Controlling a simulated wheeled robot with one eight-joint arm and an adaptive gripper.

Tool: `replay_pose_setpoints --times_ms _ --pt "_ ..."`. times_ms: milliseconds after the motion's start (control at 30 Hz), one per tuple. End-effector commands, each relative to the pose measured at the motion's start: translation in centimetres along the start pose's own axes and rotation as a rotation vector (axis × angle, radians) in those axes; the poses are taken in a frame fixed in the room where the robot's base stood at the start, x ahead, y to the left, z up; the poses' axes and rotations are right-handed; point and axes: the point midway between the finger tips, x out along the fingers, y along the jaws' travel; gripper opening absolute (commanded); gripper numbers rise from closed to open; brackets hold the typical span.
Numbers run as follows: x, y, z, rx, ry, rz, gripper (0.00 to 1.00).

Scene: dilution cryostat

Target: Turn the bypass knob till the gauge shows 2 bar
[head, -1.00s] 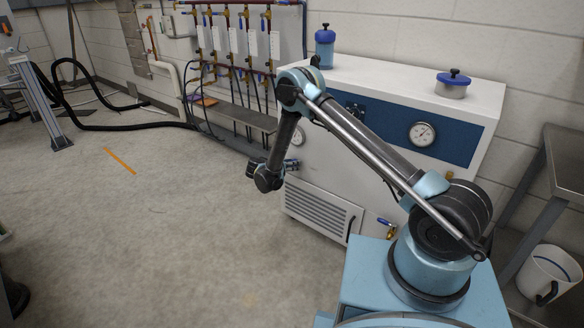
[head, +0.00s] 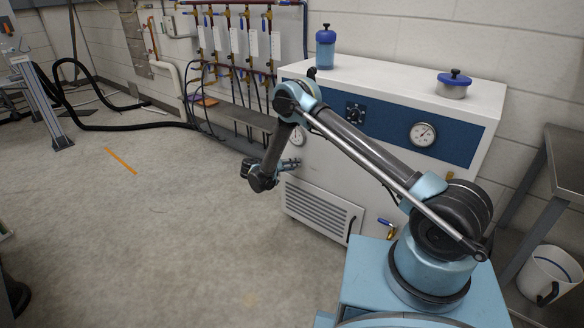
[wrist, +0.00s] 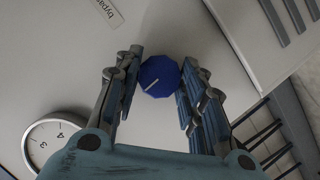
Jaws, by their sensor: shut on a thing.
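The bypass knob (wrist: 159,76) is blue and many-sided with a white pointer line. It sits between the two fingers of my gripper (wrist: 156,86) in the wrist view, and the gripper is shut on it. A label (wrist: 98,11) reading in part "bypas" is on the panel beside it. A round white gauge (wrist: 52,143) is at lower left in the wrist view; the figures 3 and 4 show, but I cannot read its needle. In the head view my gripper (head: 291,163) is at the front of the white cabinet, below a gauge (head: 297,138). I cannot make out the knob there.
The white cabinet (head: 330,190) has a blue panel with another gauge (head: 423,134) and a dark knob (head: 355,112). A blue bottle (head: 325,48) and a lidded pot (head: 454,84) stand on top. A slatted vent (head: 318,208) is below. Open floor lies left.

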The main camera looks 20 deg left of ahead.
Motion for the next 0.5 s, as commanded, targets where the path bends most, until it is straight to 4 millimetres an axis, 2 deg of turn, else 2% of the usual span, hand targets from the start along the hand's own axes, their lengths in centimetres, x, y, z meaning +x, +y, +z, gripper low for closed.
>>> replay_pose_setpoints --times_ms 267,300,367,500 --pt "-0.23 -0.30 -0.14 -0.001 0.005 -0.008 0.13" --pt "-0.23 -0.30 -0.14 -0.001 0.005 -0.008 0.42" --pt "-0.22 -0.28 -0.10 0.000 0.004 -0.007 0.55" --pt "-0.12 -0.18 -0.07 0.000 0.002 -0.005 0.57"
